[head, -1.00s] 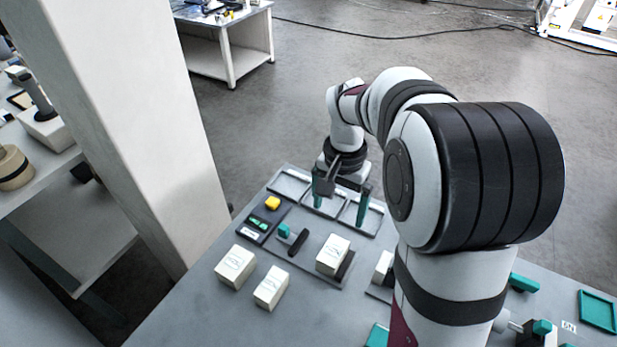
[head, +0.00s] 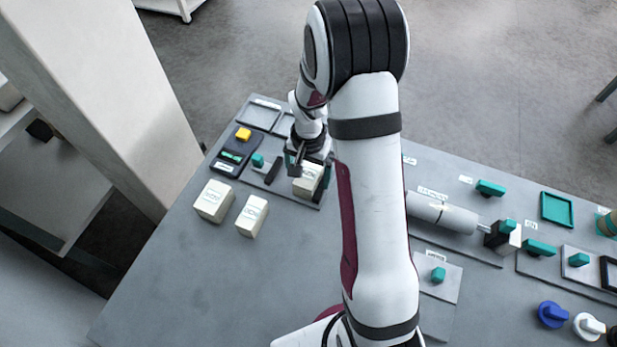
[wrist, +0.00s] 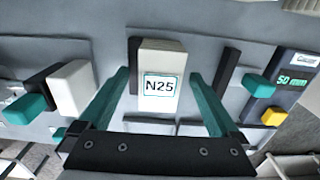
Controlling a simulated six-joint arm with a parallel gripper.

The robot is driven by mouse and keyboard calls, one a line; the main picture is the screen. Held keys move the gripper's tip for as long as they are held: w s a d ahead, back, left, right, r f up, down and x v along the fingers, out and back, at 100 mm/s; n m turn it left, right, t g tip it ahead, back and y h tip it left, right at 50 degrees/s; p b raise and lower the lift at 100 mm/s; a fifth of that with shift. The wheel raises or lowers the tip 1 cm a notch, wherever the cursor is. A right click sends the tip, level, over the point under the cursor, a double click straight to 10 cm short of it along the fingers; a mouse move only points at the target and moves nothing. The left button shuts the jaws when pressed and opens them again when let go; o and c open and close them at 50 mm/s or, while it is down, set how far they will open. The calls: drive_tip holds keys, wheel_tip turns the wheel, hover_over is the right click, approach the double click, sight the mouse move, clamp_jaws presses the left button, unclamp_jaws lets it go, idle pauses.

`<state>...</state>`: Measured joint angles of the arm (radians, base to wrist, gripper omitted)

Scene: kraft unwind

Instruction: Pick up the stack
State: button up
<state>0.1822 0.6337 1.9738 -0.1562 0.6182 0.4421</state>
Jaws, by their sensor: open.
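A cream block-shaped stack (head: 307,183) sits on a grey plate near the far edge of the bench. In the wrist view the stack (wrist: 160,62) shows a label reading N25, with a dark upright piece beside it on the left. My gripper (wrist: 158,76) is open, with one teal finger on each side of the stack and a visible gap on both sides. In the head view my gripper (head: 310,170) is at the stack and partly hides it.
Two more cream blocks, one left (head: 214,201) and one nearer (head: 252,216), stand on the bench. A dark gauge unit with a yellow button (head: 243,134) is behind them. A white roller (head: 441,213) lies right of my arm. The front left bench is clear.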

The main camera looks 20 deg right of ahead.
sight(308, 174)
clamp_jaws()
wheel_tip(308, 174, up, 10)
drive_tip(key=shift+r, duration=0.1)
idle(0.5)
